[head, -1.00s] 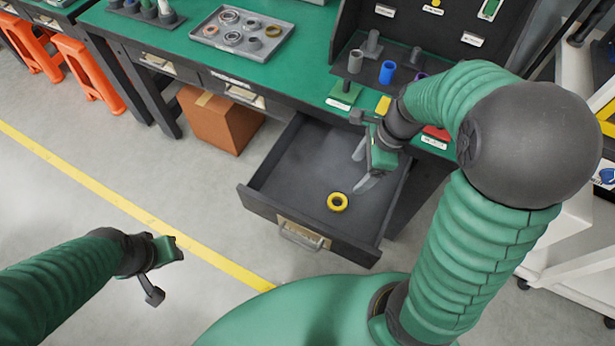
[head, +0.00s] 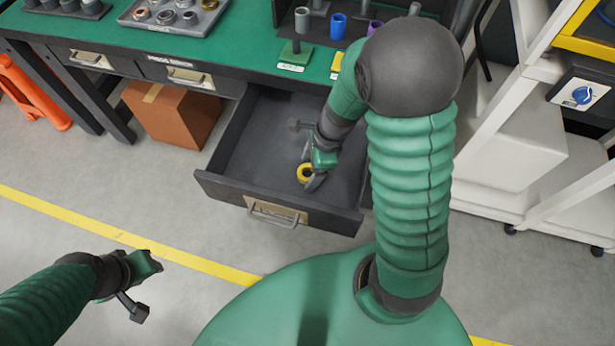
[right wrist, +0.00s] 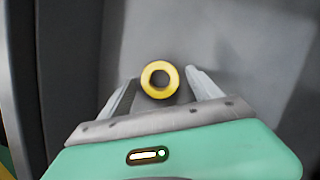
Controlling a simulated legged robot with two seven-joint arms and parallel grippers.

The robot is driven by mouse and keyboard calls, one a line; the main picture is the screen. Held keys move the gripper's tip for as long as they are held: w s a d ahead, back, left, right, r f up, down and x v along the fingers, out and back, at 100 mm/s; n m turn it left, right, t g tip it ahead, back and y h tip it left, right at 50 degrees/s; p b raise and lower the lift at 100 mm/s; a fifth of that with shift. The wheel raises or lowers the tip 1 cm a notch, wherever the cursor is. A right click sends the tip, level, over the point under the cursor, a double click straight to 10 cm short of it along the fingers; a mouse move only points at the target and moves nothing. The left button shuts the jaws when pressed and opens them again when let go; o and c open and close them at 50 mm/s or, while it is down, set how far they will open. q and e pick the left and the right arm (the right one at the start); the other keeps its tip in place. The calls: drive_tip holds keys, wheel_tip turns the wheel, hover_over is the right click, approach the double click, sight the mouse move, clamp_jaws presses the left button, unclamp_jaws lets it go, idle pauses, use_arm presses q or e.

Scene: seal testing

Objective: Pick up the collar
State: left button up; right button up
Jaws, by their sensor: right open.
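The collar is a yellow ring (head: 304,172) with a dark centre, lying in the open drawer (head: 225,160). In the right wrist view the collar (right wrist: 159,80) shows between the two fingers of my right gripper (right wrist: 158,88), near their tips. That gripper is open, with a gap on each side of the collar. In the head view my right gripper (head: 312,178) is down inside the drawer at the collar and hides part of it. My left gripper (head: 145,280) is over the floor at lower left, away from the drawer; its jaw state is unclear.
The drawer's front (head: 275,211) and side walls surround my right gripper. The green workbench (head: 225,55) is above, with a grey parts tray (head: 170,28) and several fittings. A cardboard box (head: 172,115) stands left of the drawer. A white shelf cart (head: 510,150) stands at right.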

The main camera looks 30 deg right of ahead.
drive_tip(key=shift+w+f, duration=0.1)
drive_tip(key=shift+f, duration=0.15)
drive_tip(key=shift+c, duration=0.4)
drive_tip(key=shift+c, duration=1.2)
clamp_jaws()
drive_tip(key=shift+r, duration=0.2)
